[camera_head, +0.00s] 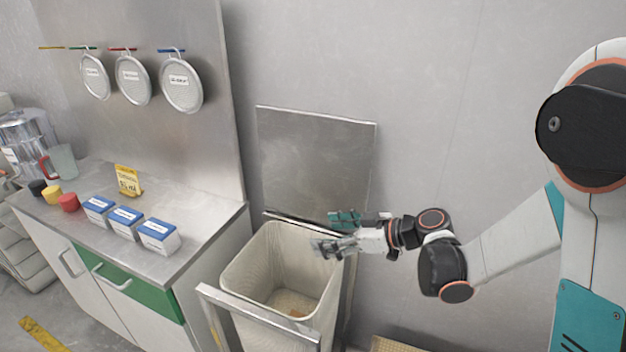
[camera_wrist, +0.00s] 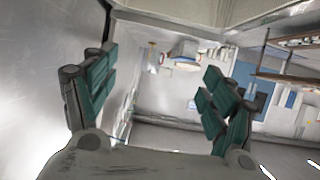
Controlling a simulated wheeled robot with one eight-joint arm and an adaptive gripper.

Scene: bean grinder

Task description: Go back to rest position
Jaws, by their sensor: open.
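My gripper (camera_head: 335,232) is above the right rim of a cream waste bin (camera_head: 262,262), with its fingers pointing left in the head view. In the wrist view my gripper (camera_wrist: 155,100) shows two teal-padded fingers spread wide apart. It is open, and nothing is between the fingers. My arm reaches in from the right side of the head view.
A steel counter (camera_head: 205,235) stands left of the bin, bearing blue-and-white boxes (camera_head: 125,223), coloured caps (camera_head: 52,194) and a yellow sign (camera_head: 128,180). Round sieves (camera_head: 132,80) hang above it. A metal panel (camera_head: 315,160) stands behind the bin. A metal frame (camera_head: 262,318) surrounds the bin's front.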

